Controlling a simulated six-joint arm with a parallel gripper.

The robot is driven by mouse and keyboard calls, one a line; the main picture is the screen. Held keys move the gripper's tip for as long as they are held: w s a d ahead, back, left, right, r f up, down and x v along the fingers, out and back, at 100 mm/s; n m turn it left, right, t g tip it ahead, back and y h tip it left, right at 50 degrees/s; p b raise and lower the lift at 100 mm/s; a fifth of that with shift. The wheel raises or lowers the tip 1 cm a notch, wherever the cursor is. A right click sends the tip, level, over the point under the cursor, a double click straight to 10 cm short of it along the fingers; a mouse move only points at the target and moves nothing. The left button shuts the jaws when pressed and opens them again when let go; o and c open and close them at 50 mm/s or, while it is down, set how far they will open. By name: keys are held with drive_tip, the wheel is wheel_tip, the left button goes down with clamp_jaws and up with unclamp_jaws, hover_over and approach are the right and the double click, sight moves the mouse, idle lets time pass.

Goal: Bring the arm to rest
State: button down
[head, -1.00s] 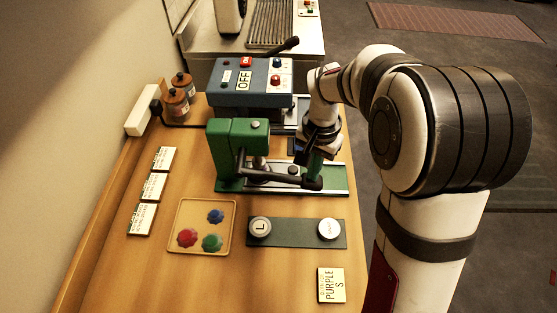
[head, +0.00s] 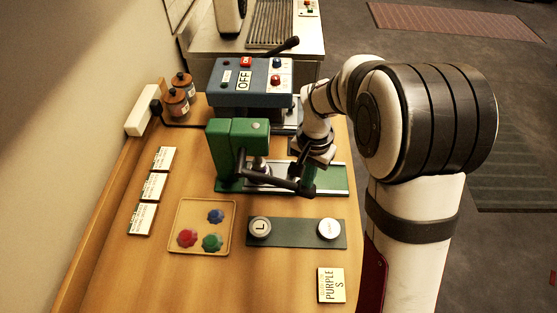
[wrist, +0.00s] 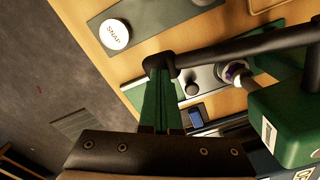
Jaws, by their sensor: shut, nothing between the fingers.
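My gripper (head: 308,182) is over the right part of the green press (head: 236,142), close to the end of its black lever (head: 285,182). In the wrist view, my gripper's green fingers (wrist: 160,78) are together with nothing between them. The lever's knob (wrist: 158,62) shows right at the fingertips; I cannot tell whether they touch. My arm reaches in from the right, bent over the table edge.
A blue machine marked OFF (head: 250,82) stands behind the press. In front are a dark strip with two round dies (head: 295,232), a tray with coloured pieces (head: 203,203) and a PURPLE S card (head: 331,285). Open floor lies to the right.

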drive_tip(key=shift+f, duration=0.15)
drive_tip(key=shift+a+f, duration=0.1)
drive_tip(key=shift+f, duration=0.25)
idle(0.9)
wheel_tip(320, 180, up, 14)
drive_tip(key=shift+r, duration=0.25)
idle(0.5)
drive_tip(key=s+d+f+y, duration=0.1)
drive_tip(key=s, duration=1.1)
drive_tip(key=s+d+f, duration=0.1)
drive_tip(key=s+f, duration=0.1)
drive_tip(key=s, duration=1.1)
drive_tip(key=shift+f+y, duration=0.25)
drive_tip(key=shift+y, duration=0.15)
